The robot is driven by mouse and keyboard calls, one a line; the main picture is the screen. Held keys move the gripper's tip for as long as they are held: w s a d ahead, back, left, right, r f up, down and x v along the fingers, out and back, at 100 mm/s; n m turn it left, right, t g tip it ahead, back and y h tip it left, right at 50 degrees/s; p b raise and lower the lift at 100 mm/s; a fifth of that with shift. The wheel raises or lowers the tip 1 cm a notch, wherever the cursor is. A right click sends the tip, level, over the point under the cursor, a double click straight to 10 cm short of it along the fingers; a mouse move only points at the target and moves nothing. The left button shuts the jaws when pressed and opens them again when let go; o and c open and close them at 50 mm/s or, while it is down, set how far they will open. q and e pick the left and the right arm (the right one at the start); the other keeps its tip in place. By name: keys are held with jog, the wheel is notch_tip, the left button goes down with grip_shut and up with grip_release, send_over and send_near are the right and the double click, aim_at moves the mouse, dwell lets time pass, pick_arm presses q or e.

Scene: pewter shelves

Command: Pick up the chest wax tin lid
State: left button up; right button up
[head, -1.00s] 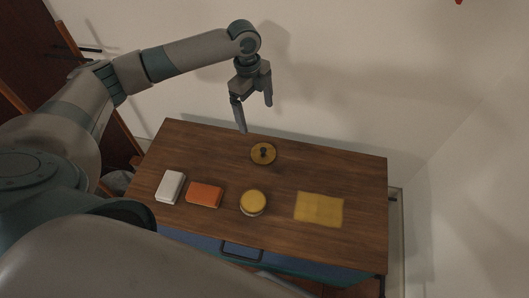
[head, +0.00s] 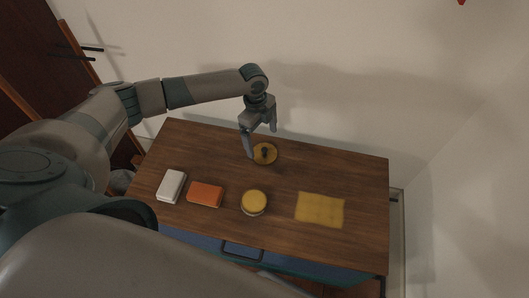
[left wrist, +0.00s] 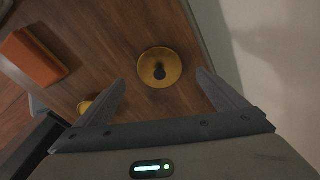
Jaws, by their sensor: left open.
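The chest wax tin lid (head: 267,155) is a round yellow disc with a dark knob. It lies flat near the back edge of the wooden chest top (head: 330,172). It also shows in the left wrist view (left wrist: 172,62), ahead of and between the fingers. A round yellow-topped tin (head: 254,201) stands nearer the front, and part of it shows in the left wrist view (left wrist: 88,105). My left gripper (head: 262,144) is open and empty, above the lid and not visibly touching it. One finger hides part of the lid in the head view. My right gripper is not in view.
A white block (head: 171,186) and an orange block (head: 205,194) lie at the left of the chest top. A yellow cloth (head: 320,209) lies flat at the right. A wall (head: 340,60) rises behind the chest. The top's right side is mostly clear.

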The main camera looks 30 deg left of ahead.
aim_at(264, 148)
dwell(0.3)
pick_arm(q)
jog(key=shift+s+d+f, duration=0.1)
jog(key=shift+d+f, duration=0.15)
jog(key=shift+f, duration=1.05)
jog(key=shift+d+f, duration=0.2)
jog(key=shift+f, duration=1.1)
jog(key=c, duration=1.1)
